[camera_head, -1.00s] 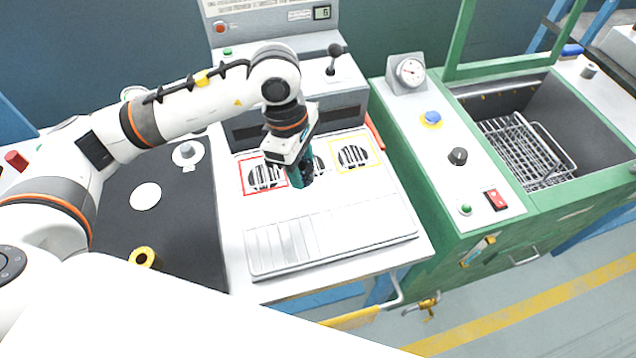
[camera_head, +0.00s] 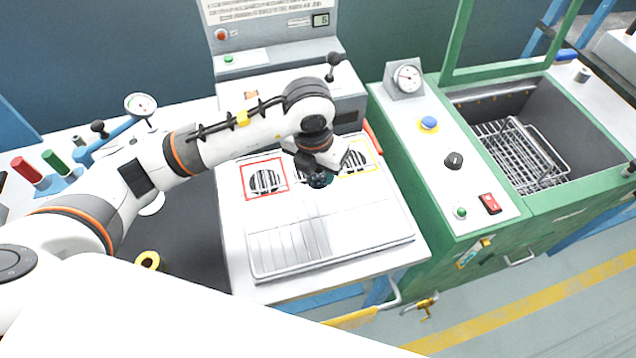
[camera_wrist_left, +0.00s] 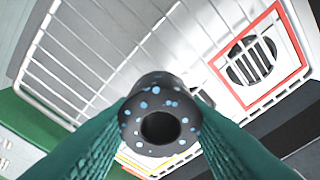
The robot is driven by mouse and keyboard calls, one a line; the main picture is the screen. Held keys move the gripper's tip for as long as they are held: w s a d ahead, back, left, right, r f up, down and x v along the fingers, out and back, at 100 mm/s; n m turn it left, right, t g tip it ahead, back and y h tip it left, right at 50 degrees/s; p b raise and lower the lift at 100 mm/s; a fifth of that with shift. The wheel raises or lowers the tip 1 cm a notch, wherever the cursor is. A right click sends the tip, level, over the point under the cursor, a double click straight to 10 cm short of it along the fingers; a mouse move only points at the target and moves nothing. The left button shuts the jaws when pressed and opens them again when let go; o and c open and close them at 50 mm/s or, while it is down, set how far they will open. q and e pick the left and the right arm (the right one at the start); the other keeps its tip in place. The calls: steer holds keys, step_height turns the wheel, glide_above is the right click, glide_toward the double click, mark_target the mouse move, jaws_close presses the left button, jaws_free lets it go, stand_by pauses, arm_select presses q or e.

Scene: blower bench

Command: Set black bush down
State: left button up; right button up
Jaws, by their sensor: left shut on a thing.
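The black bush (camera_wrist_left: 158,118), a short black cylinder with a round bore and pale blue specks, shows in the left wrist view between the green fingers. My left gripper (camera_head: 320,182) is shut on it. In the head view the gripper points down over the white bench panel (camera_head: 345,228), between the red-framed round grille (camera_head: 266,181) and the yellow-framed round grille (camera_head: 357,161). The bush shows there only as a small dark shape under the wrist. I cannot tell whether it touches the panel. The red-framed grille also shows in the left wrist view (camera_wrist_left: 250,62). My right gripper is not in view.
A lever (camera_head: 334,62) stands on the machine behind. A green cabinet with a gauge (camera_head: 406,78) and a wire basket (camera_head: 517,155) stands at right. A yellow ring (camera_head: 148,260) lies on the dark mat at left. The panel's ribbed front is clear.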

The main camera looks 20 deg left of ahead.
mark_target(319, 192)
arm_select(q)
step_height(319, 192, down, 5)
steer(key=shift+f+p, duration=0.15)
steer(key=shift+p, duration=0.15)
steer(key=shift+f+b, duration=0.25)
steer(key=shift+b, duration=0.05)
steer(key=o, duration=1.1)
steer(key=shift+r, duration=0.1)
steer(key=shift+o, duration=0.2)
